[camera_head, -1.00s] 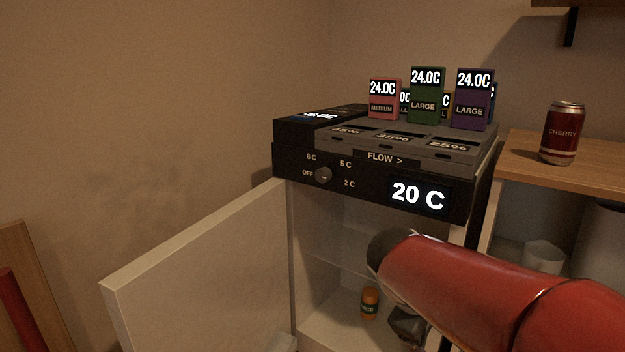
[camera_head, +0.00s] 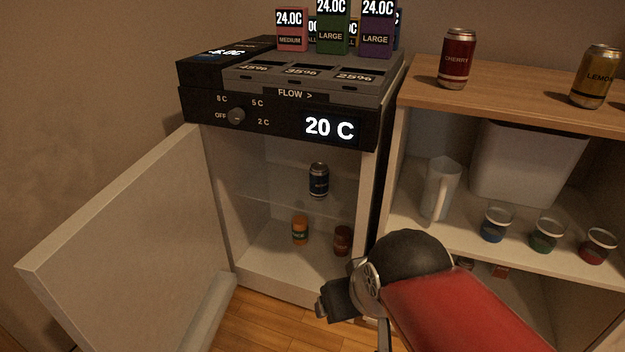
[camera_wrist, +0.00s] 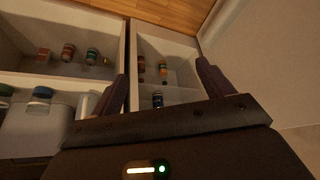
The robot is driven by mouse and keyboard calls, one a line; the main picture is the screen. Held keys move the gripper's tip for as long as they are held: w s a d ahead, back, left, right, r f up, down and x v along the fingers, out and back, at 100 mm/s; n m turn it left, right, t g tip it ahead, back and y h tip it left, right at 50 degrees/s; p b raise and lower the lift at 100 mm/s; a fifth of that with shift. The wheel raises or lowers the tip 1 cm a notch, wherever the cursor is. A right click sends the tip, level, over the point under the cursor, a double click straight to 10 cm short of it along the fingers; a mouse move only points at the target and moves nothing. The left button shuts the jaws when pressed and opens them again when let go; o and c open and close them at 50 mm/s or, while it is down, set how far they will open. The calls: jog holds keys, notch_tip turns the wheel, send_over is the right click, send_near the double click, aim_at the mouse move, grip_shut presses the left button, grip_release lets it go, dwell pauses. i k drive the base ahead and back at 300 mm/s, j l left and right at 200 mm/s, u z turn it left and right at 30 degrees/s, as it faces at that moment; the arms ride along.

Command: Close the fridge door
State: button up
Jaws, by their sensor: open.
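The fridge (camera_head: 298,122) stands in the middle of the head view, with a black control panel reading 20 C. Its white door (camera_head: 130,235) is swung wide open to the left. Inside are a dark can (camera_head: 318,181) on the glass shelf and an orange bottle (camera_head: 300,230) and a brown one (camera_head: 342,240) below. My gripper (camera_wrist: 163,88) is open and empty in the wrist view, its two fingers apart, facing the fridge opening. In the head view my red arm is in front of the fridge's lower right. The door edge shows at right in the wrist view (camera_wrist: 245,50).
A wooden-topped shelf unit (camera_head: 520,95) stands right of the fridge, with a cherry can (camera_head: 457,58) and a lemon can (camera_head: 595,76) on top. It holds a pitcher (camera_head: 439,190), a white bin (camera_head: 527,165) and small lidded cups. Wooden floor (camera_head: 262,325) shows before the fridge.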

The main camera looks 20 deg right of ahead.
aim_at(143, 264)
jog(key=i+j, duration=0.1)
jog(key=j, duration=1.4)
jog(key=i+u, duration=0.05)
